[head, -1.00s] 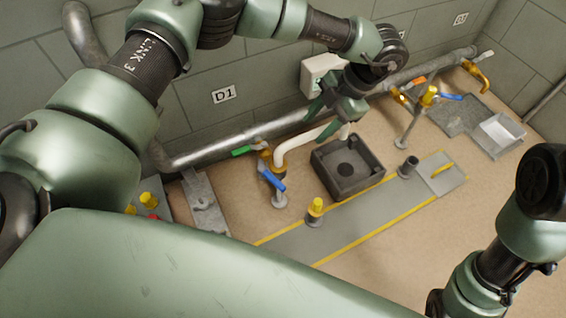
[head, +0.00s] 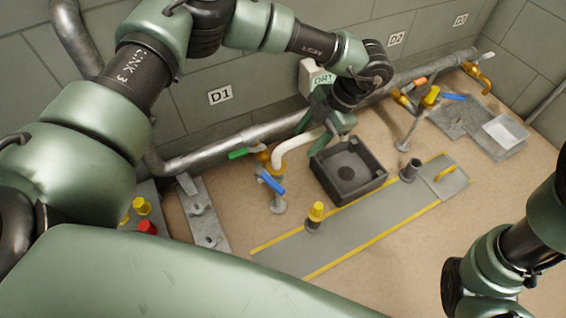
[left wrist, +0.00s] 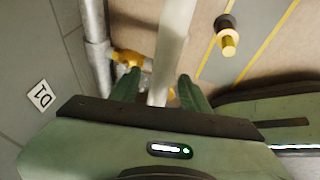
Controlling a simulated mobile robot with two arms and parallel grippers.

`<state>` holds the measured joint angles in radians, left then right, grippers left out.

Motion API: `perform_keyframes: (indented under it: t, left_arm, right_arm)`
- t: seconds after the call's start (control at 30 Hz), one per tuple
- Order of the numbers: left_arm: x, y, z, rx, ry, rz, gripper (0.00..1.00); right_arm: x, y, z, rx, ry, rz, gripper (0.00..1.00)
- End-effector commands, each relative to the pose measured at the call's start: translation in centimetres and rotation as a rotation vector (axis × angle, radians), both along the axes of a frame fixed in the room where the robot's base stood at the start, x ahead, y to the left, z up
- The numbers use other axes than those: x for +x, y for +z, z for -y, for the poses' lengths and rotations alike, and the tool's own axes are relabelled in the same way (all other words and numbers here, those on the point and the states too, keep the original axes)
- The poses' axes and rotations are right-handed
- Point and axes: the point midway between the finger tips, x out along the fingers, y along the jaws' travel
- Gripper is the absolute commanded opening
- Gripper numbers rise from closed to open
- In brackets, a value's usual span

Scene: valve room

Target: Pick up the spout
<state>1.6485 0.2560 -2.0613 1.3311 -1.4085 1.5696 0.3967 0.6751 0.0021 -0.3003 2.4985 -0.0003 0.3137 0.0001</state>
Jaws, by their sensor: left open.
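The spout (head: 289,145) is a cream-white bent pipe on a brass fitting at the wall pipe, in the middle of the head view. It reaches right toward the dark square drain box. My left gripper (head: 325,130) is open at the spout's outer end and partly hides that end. In the left wrist view the white spout (left wrist: 174,45) runs up the picture between the two green fingers of the gripper (left wrist: 160,88), with a gap visible on each side. I cannot tell how deep it sits between them. My right gripper is out of view; only part of that arm shows.
The dark drain box (head: 348,171) stands just below the gripper. A blue-handled valve (head: 271,183) and a green lever (head: 238,153) are close to the left. A yellow-capped post (head: 316,215) stands on the grey, yellow-edged strip (head: 335,235). The front floor is open.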

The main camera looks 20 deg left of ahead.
Motion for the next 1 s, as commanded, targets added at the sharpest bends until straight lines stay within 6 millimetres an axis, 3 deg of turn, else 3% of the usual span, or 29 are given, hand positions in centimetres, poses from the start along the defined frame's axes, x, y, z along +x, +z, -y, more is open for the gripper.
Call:
perform_keyframes:
  t: [0.43,0.47,0.6,0.63,1.0]
  left_arm:
    - [-0.01,-0.32,0.04,-0.001,0.000,-0.001,0.46]
    - [-0.01,-0.32,0.04,-0.001,0.000,-0.001,0.43]
    - [-0.02,-0.32,0.03,-0.001,0.000,-0.001,0.04]
    - [-0.02,-0.32,0.03,-0.001,0.000,-0.001,0.00]
    - [-0.04,-0.33,0.04,0.000,0.000,-0.002,0.00]
  right_arm:
    - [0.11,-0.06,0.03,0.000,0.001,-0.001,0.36]
    - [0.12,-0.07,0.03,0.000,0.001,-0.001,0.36]
    - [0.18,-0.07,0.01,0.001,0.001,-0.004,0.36]
    - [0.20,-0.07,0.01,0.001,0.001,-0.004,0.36]
    - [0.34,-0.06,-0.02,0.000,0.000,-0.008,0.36]
